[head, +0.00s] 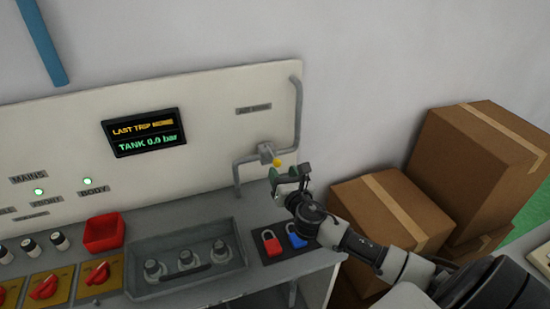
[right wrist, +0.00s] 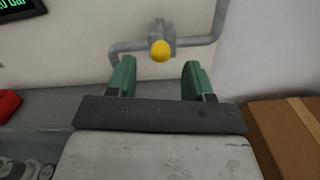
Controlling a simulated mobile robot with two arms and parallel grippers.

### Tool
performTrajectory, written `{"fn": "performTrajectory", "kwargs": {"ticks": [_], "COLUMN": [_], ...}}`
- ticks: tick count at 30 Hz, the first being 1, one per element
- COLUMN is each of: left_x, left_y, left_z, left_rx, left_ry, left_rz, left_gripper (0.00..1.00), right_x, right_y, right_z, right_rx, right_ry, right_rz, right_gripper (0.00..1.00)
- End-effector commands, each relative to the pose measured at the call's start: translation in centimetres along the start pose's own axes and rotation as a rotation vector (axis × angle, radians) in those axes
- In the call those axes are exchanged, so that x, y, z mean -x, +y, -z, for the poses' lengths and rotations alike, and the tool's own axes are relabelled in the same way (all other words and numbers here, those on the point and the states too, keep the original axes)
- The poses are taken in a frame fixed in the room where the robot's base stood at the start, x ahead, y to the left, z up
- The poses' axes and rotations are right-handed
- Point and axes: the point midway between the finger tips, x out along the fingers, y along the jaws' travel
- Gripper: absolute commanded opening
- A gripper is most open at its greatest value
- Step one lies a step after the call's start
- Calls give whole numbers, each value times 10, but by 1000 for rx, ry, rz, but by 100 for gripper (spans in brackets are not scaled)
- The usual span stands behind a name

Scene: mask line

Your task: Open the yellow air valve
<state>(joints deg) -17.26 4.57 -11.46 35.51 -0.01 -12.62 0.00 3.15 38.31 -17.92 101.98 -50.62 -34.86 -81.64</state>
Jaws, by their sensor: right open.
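The yellow air valve (head: 277,163) is a small yellow knob on a grey valve body (head: 266,151) set in a grey pipe on the white panel. In the right wrist view the yellow knob (right wrist: 160,51) faces the camera, ahead of and between the fingertips. My right gripper (head: 288,172) is open and empty, just below and in front of the valve. Its two green fingers also show in the right wrist view (right wrist: 158,74), one either side of the knob's line, apart from it. My left gripper is not in view.
A display (head: 145,131) reads "TANK 0.0 bar". A red padlock (head: 271,242) and a blue padlock (head: 296,236) lie on the bench below my gripper. A grey tray (head: 185,280) and a red bin (head: 104,232) stand left. Cardboard boxes (head: 465,172) stand at the right.

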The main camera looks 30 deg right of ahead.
Motion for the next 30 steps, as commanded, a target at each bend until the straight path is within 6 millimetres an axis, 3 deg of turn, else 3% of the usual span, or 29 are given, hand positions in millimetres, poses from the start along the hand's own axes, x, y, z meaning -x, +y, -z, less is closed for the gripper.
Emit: {"fn": "performTrajectory", "kwargs": {"ticks": [3,10,23,30], "left_x": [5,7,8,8], "left_y": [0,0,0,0], "left_z": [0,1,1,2], "left_rx": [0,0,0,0], "left_ry": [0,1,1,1], "left_rz": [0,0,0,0], "left_gripper": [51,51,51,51], "right_x": [-25,-58,-68,-68], "right_y": [0,0,0,0], "right_z": [-2,-1,0,0], "right_rx": [-3,-5,-5,-5], "right_ry": [-1,0,2,1], "right_rz": [4,3,1,2], "right_gripper": [51,51,51,18]}}
